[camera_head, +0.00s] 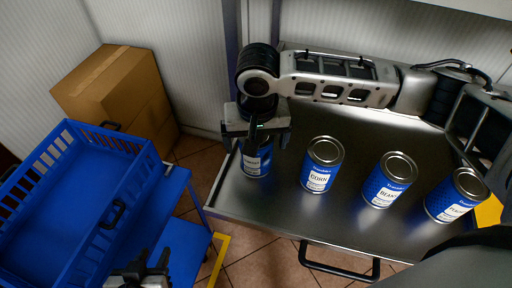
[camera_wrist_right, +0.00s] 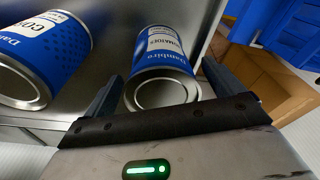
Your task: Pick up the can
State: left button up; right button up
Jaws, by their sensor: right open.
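Several blue cans stand upright in a row on the metal shelf (camera_head: 290,210). My right gripper (camera_head: 257,140) reaches in from the right and is open above the leftmost can (camera_head: 257,166). In the right wrist view this can (camera_wrist_right: 160,50) reads "tomatoes" and stands between the two open fingers of the right gripper (camera_wrist_right: 166,85). Contact cannot be made out. To its right stand a corn can (camera_head: 318,178), a beans can (camera_head: 384,190) and a further can (camera_head: 450,203). My left gripper (camera_head: 148,264) is open and empty at the bottom edge.
A blue crate (camera_head: 150,168) sits on a blue cart (camera_head: 183,243) left of the shelf. A cardboard box (camera_head: 125,85) stands behind it by the wall. The shelf has a black front handle (camera_head: 340,268). Tiled floor shows between cart and shelf.

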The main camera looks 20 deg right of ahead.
notch_tip(320, 180, down, 2)
jog(key=shift+w+f, duration=0.1)
jog(key=shift+w, duration=0.05)
jog(key=c, duration=1.4)
